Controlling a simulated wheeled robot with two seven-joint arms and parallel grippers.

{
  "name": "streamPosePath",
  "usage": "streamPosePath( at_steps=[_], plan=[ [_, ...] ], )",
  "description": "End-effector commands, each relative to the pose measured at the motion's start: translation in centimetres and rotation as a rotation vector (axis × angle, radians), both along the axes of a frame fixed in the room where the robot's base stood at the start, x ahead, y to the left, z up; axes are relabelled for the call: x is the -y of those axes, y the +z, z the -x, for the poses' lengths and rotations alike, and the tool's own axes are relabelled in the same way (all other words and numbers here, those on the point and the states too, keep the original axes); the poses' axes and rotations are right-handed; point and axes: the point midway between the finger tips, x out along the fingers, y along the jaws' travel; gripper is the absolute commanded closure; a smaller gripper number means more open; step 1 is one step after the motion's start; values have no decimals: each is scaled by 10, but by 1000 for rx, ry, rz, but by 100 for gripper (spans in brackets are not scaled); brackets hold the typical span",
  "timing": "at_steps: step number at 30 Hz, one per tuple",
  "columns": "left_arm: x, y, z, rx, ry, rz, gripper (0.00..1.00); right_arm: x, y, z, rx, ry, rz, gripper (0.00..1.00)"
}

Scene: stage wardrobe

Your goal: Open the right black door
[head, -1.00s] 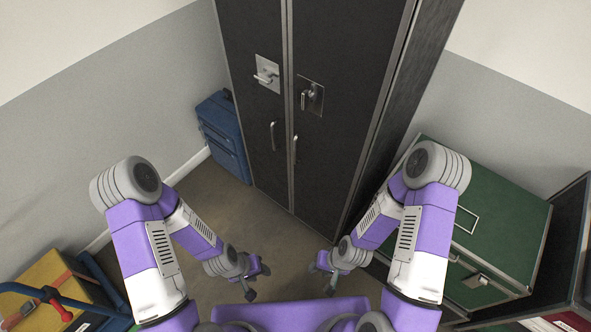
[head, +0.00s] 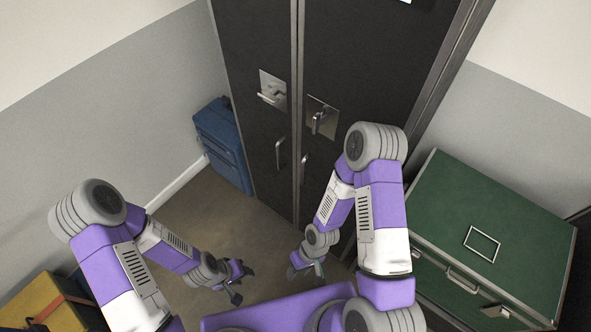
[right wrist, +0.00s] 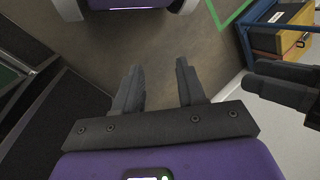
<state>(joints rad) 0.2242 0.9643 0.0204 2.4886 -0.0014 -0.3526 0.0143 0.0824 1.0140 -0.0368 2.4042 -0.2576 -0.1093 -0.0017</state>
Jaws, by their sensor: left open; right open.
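The right black door (head: 375,60) of a tall black cabinet is closed in the head view. It carries a metal plate with a lever latch (head: 320,119) and a pull handle (head: 304,163) below it. My right arm covers part of its lower area. My right gripper (head: 305,271) is open and empty, low in front of the cabinet and below the handle, apart from it. Its spread fingers show in the right wrist view (right wrist: 160,68), over the floor. My left gripper (head: 243,284) is open and empty above the floor, left of the right one.
The left black door (head: 250,40), with its own latch (head: 272,93) and handle (head: 280,152), is closed. A blue suitcase (head: 222,143) stands left of the cabinet. A green trunk (head: 490,225) stands at right. A yellow case (head: 45,300) is at lower left. Floor before the cabinet is clear.

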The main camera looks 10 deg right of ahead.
Motion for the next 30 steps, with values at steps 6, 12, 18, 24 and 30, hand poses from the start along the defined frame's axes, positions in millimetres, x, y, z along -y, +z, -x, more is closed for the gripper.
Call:
streamPosePath(
  at_steps=[6, 12, 18, 24, 30],
  plan=[
    [0, -40, 2, -4, -1, 0, 57, 50, -49, 29, -178, 870, 235, 60],
    [0, -68, 2, -3, 0, 0, 57, 115, -41, -68, -260, 1566, 789, 60],
    [0, -88, 2, -3, 0, 0, 57, 82, 19, -189, -206, 1935, 1446, 60],
    [0, -95, 2, -3, 0, 0, 57, 33, 62, -234, -124, 2020, 1816, 60],
    [0, -98, 2, -3, 0, 1, 57, 38, 69, -253, -113, 2023, 1868, 60]
  ],
)
